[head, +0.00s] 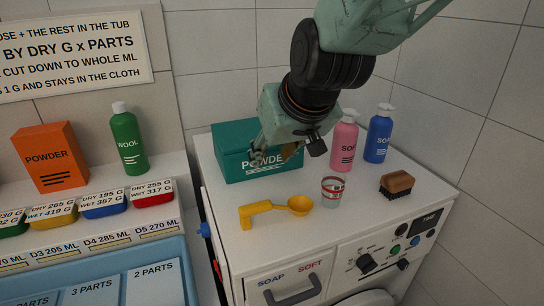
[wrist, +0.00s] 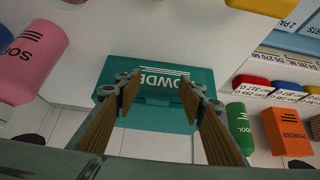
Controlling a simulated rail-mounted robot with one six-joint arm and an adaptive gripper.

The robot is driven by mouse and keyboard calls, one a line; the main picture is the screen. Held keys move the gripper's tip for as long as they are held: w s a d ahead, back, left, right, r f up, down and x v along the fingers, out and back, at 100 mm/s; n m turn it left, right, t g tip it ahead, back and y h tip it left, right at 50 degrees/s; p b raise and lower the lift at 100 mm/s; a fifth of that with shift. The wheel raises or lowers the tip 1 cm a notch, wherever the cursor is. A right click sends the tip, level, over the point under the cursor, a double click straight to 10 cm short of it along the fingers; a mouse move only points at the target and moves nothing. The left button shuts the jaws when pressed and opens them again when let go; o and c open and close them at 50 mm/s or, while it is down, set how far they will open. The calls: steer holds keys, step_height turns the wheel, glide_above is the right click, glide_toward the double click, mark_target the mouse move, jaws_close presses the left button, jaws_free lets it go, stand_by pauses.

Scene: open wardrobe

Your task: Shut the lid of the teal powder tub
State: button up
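The teal powder tub (head: 232,165) stands at the back left of the white machine top, its POWDER label facing front. Its lid (head: 226,135) looks down over the box, but I cannot tell whether it is fully seated. My gripper (head: 270,156) is in front of the tub's right part and hides some of the lid and label. In the wrist view the tub (wrist: 150,118) appears upside down beyond my gripper (wrist: 158,88). The two fingers are apart with nothing between them. I cannot tell whether they touch the tub.
Pink (head: 343,148) and blue (head: 378,140) soap bottles stand right of the tub. The orange powder box (head: 50,158) and green wool bottle (head: 129,140) are left.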

steer(key=shift+r, duration=0.15)
steer(key=v, duration=1.1)
steer(key=shift+s, duration=0.3)
steer(key=shift+r, duration=0.15)
steer(key=shift+d, duration=0.1)
steer(key=s+d+f+m+g, duration=0.1)
steer(key=s+d, duration=0.3)
steer(key=s, duration=0.4)
steer(key=s+d+f+m+g+h, duration=0.1)
steer(key=s+d+f, duration=0.2)
steer(key=s, duration=0.6)
steer(key=s+d+f+m+g+h, duration=0.1)
steer(key=s+d, duration=0.5)
steer(key=s, duration=0.2)
steer(key=shift+s+d+f, duration=0.35)
steer(key=shift+s+f, duration=0.05)
